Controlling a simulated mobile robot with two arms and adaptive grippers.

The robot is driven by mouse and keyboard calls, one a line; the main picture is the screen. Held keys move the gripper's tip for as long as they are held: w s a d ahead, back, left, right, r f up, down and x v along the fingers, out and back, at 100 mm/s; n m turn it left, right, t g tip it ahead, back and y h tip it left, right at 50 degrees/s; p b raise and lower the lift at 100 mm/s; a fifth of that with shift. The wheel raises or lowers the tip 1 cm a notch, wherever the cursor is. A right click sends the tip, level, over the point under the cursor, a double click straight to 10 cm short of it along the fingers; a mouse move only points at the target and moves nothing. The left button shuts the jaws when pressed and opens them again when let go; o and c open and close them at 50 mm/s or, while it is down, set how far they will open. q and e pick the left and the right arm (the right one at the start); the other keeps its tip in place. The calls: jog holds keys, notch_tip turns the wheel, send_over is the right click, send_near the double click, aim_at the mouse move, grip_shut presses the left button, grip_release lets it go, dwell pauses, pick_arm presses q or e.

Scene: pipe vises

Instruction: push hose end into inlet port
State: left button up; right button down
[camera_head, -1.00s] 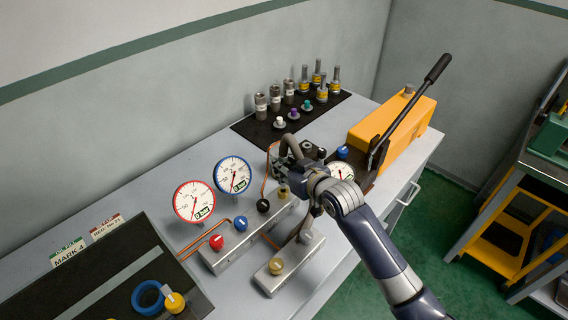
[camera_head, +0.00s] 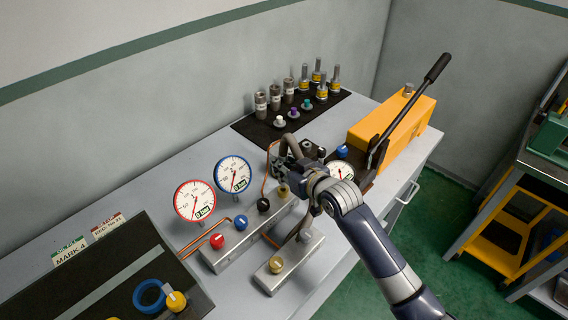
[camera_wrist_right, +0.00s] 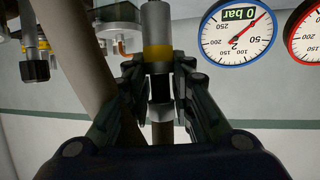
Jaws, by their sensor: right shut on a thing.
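My right gripper (camera_head: 286,173) reaches over the back right end of the gauge manifold (camera_head: 226,256). In the right wrist view the gripper (camera_wrist_right: 159,78) is shut on the hose end (camera_wrist_right: 157,52), which has a yellow band and a bare metal tip pointing to the top of that picture. The grey hose (camera_head: 292,144) arches behind the gripper in the head view; it also shows as a thick curve in the wrist view (camera_wrist_right: 85,70). My left gripper is out of view.
A red-rimmed gauge (camera_head: 194,201) and a blue-rimmed gauge (camera_head: 233,174) stand close by on the left. An orange pump (camera_head: 400,122) with a long lever is at right. Fittings stand on a black mat (camera_head: 250,130) behind.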

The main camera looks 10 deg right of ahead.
jog(key=shift+f+b, duration=0.75)
jog(key=shift+f, duration=0.85)
jog(key=c, duration=1.3)
grip_release()
jog(key=shift+f, duration=0.1)
jog(key=v, duration=1.2)
